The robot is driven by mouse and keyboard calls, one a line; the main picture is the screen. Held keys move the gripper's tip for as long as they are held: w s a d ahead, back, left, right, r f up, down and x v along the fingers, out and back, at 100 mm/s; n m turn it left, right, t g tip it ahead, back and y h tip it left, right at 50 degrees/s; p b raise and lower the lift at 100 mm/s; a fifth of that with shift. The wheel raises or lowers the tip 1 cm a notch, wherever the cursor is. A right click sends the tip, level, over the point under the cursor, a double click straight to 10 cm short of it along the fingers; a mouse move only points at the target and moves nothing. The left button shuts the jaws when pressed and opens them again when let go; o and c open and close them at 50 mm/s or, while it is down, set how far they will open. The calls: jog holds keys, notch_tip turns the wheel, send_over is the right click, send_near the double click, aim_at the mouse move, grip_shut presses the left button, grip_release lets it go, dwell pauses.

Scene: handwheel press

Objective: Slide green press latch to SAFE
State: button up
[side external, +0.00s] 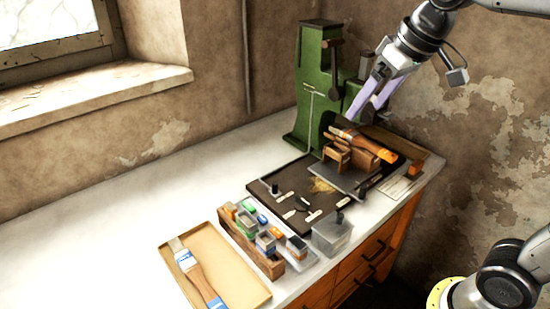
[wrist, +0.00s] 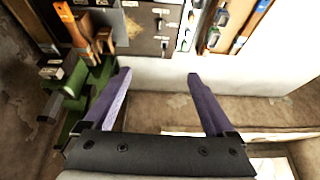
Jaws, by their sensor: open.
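The green press (side external: 309,85) stands at the back of the white bench in the side external view. In the wrist view the press (wrist: 72,103) is at the left, partly behind my left finger. A dark lever-like part (side external: 337,72) hangs on its right side, and a pale T-shaped line marks its body. I cannot tell which part is the latch, and no SAFE marking is readable. My gripper (side external: 366,108) is open and empty, to the right of the press and above the bench. Its purple fingers (wrist: 159,75) are spread wide in the wrist view.
A wooden block holds an orange-handled brush (side external: 380,148) just below my fingers. A dark board (side external: 270,188) with small parts, a wooden rack (side external: 265,262) and a cardboard tray (side external: 255,298) with a brush lie nearer. The bench's left side (side external: 110,225) is clear.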

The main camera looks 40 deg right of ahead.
jog(key=w+f+g, duration=0.1)
jog(key=w+f, duration=0.2)
jog(key=w, duration=0.8)
jog(key=g, duration=0.3)
send_over(275, 183)
notch_tip(275, 183, down, 17)
jog(key=shift+g, duration=0.5)
notch_tip(275, 183, down, 14)
jog(key=shift+f, duration=0.25)
grip_shut()
